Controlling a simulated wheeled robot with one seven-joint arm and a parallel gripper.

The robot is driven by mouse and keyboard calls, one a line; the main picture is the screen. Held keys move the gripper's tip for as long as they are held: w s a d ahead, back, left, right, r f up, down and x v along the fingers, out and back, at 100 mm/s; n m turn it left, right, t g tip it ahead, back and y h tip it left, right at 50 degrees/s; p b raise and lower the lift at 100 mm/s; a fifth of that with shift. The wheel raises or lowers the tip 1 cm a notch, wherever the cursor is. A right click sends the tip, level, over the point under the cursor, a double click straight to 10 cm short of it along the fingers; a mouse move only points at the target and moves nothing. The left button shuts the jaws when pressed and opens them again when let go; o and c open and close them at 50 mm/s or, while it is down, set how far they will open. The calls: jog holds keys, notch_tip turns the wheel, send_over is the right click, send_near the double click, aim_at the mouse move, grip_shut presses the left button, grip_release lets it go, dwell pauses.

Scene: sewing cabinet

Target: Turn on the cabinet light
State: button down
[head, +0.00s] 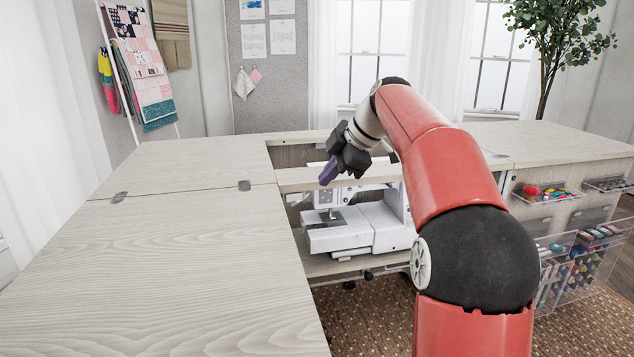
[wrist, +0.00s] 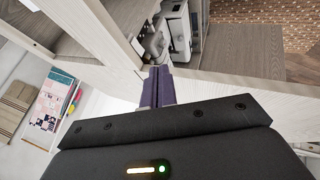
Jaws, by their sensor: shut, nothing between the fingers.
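The sewing cabinet (head: 190,235) is pale wood, with an open well in its top. A white sewing machine (head: 355,228) stands inside the well; part of it also shows in the wrist view (wrist: 178,30). My gripper (head: 328,174) is over the well, above the left part of the machine. Its purple fingers (wrist: 158,86) are shut together and hold nothing. In the wrist view they lie close to a pale wooden edge (wrist: 215,80); I cannot tell whether they touch it. I cannot make out a cabinet light or its switch. My red arm hides the right part of the well.
The left cabinet top is bare, with hinges (head: 244,185) along its seam. Clear bins (head: 585,250) with thread spools and small trays (head: 540,193) hang on the right side. A patterned rug (head: 370,310) lies below. A plant (head: 560,40) stands at the back right.

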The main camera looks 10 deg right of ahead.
aim_at(295, 195)
jog(key=shift+s+a+r+b, duration=0.1)
jog(key=shift+s+a+b, duration=0.15)
jog(key=shift+a+b, duration=0.6)
jog(key=shift+d, duration=0.25)
jog(key=x, duration=0.3)
jog(key=w+x, duration=0.1)
jog(key=x, duration=0.3)
jog(key=w+r+x, duration=0.1)
jog(key=x, duration=0.3)
jog(key=shift+w+b, duration=0.3)
jog(key=shift+w+f, duration=0.1)
jog(key=shift+w, duration=0.35)
